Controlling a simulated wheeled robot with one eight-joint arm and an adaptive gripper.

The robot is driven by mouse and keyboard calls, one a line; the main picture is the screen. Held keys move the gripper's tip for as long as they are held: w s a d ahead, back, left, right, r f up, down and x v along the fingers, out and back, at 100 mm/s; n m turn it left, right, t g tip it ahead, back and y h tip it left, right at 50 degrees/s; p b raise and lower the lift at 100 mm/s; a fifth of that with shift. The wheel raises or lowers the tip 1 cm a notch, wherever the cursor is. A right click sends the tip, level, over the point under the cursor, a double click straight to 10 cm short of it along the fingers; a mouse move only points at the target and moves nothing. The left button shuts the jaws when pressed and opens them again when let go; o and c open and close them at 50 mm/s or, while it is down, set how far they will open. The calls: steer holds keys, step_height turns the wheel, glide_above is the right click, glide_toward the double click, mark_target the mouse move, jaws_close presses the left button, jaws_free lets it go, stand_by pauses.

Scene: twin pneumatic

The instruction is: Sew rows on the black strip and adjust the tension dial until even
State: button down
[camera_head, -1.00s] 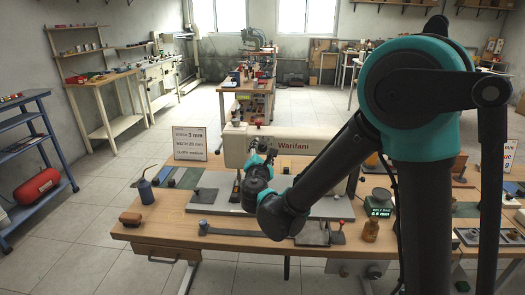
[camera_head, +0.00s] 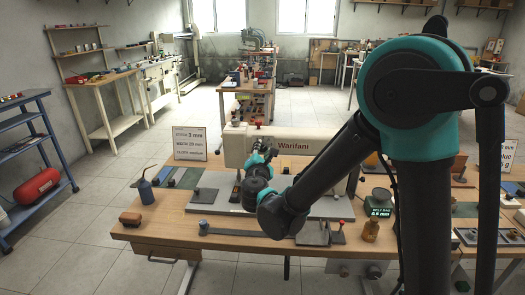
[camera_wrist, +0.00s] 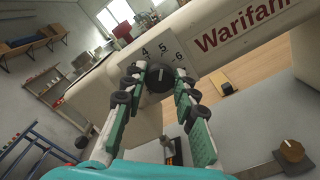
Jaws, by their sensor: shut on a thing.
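The white sewing machine, marked "Warifani" (camera_head: 305,147), stands on the bench. In the wrist view, its head (camera_wrist: 85,95) carries a black dial (camera_wrist: 158,80) with the numbers 4, 5 and 6 above it. My gripper (camera_wrist: 158,84) is shut on this dial, one finger on each side. In the head view my gripper (camera_head: 262,150) is at the left end of the machine, mostly hidden by my wrist. Coloured strips (camera_head: 183,177) lie at the left of the bench; I cannot tell which is the black strip.
A small green-lit display (camera_head: 378,211) and an amber bottle (camera_head: 371,231) stand at the right. A blue oil can (camera_head: 145,190) and a brown block (camera_head: 130,218) are at the left. A flat grey bar (camera_head: 250,232) lies along the front. A brass knob (camera_wrist: 292,151) shows below the machine arm.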

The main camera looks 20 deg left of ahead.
steer(key=m, duration=0.4)
steer(key=shift+m, duration=1.8)
steer(key=shift+d+f, duration=0.1)
steer(key=c, duration=1.2)
jaws_free()
steer(key=v, duration=1.2)
